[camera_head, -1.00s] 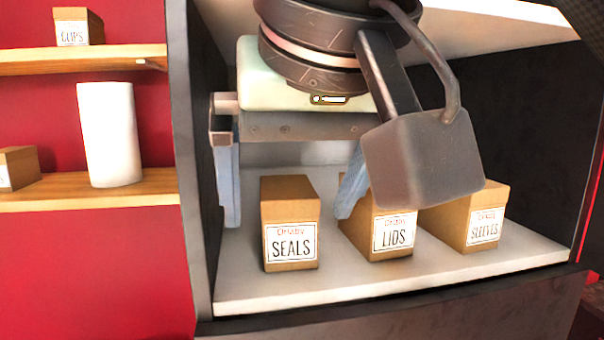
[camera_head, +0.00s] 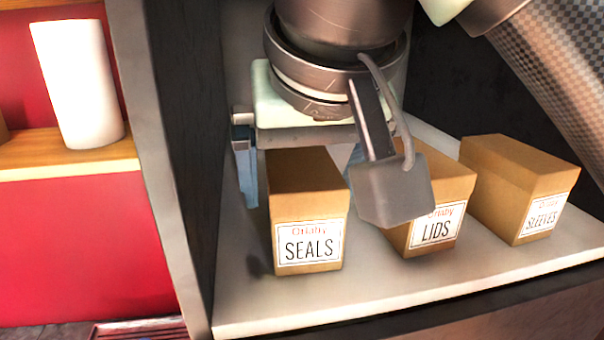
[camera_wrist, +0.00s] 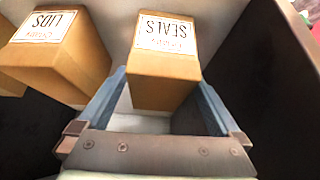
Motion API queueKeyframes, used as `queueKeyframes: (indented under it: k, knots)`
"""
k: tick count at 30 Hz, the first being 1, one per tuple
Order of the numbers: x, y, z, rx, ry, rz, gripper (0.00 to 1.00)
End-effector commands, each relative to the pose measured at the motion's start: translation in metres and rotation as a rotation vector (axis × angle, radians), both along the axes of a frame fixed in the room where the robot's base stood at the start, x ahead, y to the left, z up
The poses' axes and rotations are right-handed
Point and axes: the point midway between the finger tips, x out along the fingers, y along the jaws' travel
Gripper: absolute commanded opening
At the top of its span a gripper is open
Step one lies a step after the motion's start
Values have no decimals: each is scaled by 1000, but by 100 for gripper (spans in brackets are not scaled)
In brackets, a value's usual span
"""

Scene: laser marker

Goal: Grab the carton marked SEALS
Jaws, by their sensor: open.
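The carton marked SEALS (camera_head: 308,200) is a brown box with a white label, upright on the white shelf of the dark cabinet, leftmost of the cartons. It also shows in the wrist view (camera_wrist: 163,65), upside down, between and just ahead of my fingers. My gripper (camera_head: 305,180) is open behind the carton in the head view, one blue finger at its left and the other partly hidden at its right. In the wrist view my gripper (camera_wrist: 162,92) shows both blue fingers spread, with nothing held. I cannot tell whether a finger touches the carton.
The LIDS carton (camera_head: 437,230) stands just right of SEALS, partly hidden by my wrist. The SLEEVES carton (camera_head: 515,185) stands further right. The cabinet's dark left wall (camera_head: 175,150) is close on the left. Bare white shelf (camera_head: 400,290) lies in front. A white cylinder (camera_head: 78,85) stands on a wooden shelf outside.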

Motion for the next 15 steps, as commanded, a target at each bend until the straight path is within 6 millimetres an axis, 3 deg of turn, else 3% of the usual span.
queueKeyframes:
  k: [7, 15]
  knots:
    - [14, 1, -21, 0, 1, -1, 100]
    - [15, 2, -24, 0, -1, 0, 98]
